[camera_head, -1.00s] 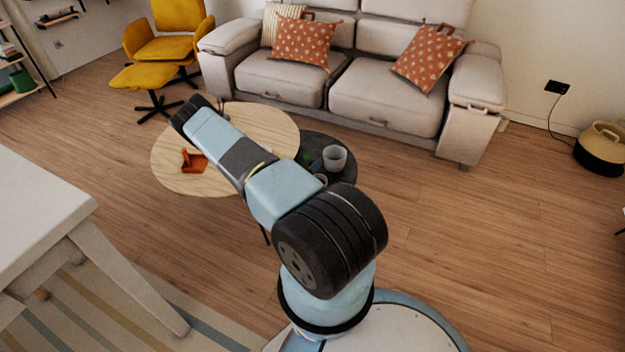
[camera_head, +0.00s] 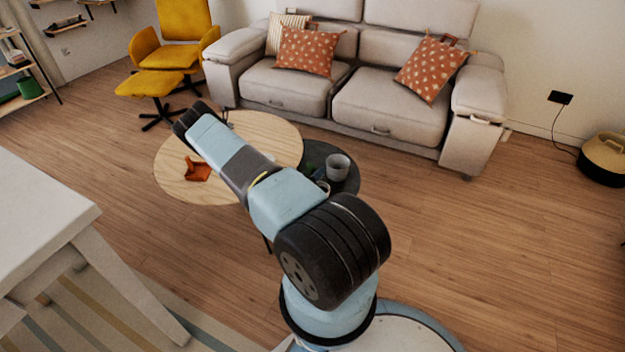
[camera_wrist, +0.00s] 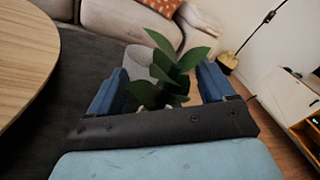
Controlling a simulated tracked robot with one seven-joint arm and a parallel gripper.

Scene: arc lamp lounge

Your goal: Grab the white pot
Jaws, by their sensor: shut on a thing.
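A leafy green plant (camera_wrist: 168,72) stands between the two blue fingers of my gripper (camera_wrist: 163,80) in the wrist view. The gripper is shut on the white pot under it, which the leaves and my palm mostly hide. In the head view a pale rim, seemingly of this white pot (camera_head: 322,186), shows at the edge of my arm, over the dark round table (camera_head: 350,184). I cannot tell whether the pot touches the table.
A pale, empty-looking container (camera_head: 338,167) stands on the dark table, close beyond the plant; it also shows in the wrist view (camera_wrist: 138,62). A wooden round table (camera_head: 270,137) with an orange object (camera_head: 197,171) adjoins on the left. A sofa (camera_head: 388,110) stands behind.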

